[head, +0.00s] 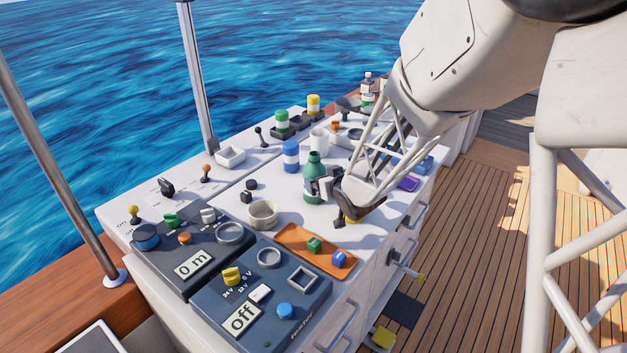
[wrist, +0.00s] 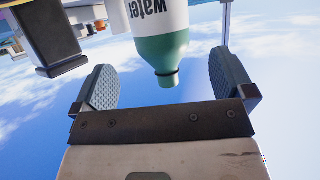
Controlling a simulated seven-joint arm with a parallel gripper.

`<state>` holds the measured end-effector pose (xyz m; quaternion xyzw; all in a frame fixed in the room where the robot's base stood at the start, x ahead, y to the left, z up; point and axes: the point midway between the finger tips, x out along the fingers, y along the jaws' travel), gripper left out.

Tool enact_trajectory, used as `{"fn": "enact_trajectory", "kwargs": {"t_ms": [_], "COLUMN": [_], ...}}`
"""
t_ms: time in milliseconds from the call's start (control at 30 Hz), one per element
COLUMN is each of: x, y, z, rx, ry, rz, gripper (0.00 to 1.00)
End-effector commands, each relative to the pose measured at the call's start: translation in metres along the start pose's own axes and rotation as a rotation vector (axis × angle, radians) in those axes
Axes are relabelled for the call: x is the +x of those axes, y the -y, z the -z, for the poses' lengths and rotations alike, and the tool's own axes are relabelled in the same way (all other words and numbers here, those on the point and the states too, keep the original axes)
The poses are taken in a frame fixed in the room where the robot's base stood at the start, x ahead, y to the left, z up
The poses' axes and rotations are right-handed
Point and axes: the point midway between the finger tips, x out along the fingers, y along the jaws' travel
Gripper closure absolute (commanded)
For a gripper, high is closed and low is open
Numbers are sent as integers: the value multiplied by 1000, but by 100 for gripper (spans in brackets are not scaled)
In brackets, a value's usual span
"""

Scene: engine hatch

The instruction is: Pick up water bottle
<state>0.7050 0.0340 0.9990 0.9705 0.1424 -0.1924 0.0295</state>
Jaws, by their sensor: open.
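The water bottle (head: 314,161) stands upright on the white counter top. It is green with a white band. In the wrist view the water bottle (wrist: 160,40) appears upside down, with "water" on its label and its neck pointing to my gripper. My gripper (head: 322,188) is at the bottle's right side in the head view and hides part of its body. In the wrist view my gripper (wrist: 166,88) is open, with one pad left and one right of the bottle's neck. No contact shows.
A blue-and-white can (head: 291,155) and a white cup (head: 319,138) stand behind the bottle. A beige cup (head: 263,214) stands front left, and an orange tray (head: 300,240) with small blocks lies in front. A dark block (wrist: 48,38) is close by in the wrist view.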

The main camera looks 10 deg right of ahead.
Motion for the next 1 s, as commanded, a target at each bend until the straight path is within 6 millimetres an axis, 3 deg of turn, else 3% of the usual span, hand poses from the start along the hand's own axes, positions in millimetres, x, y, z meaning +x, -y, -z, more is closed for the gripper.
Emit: {"fn": "enact_trajectory", "kwargs": {"t_ms": [533,1000], "x": [24,27], "y": [0,0], "z": [0,0], "rx": [1,0], "ry": [1,1], "rz": [0,-1], "gripper": [0,0]}}
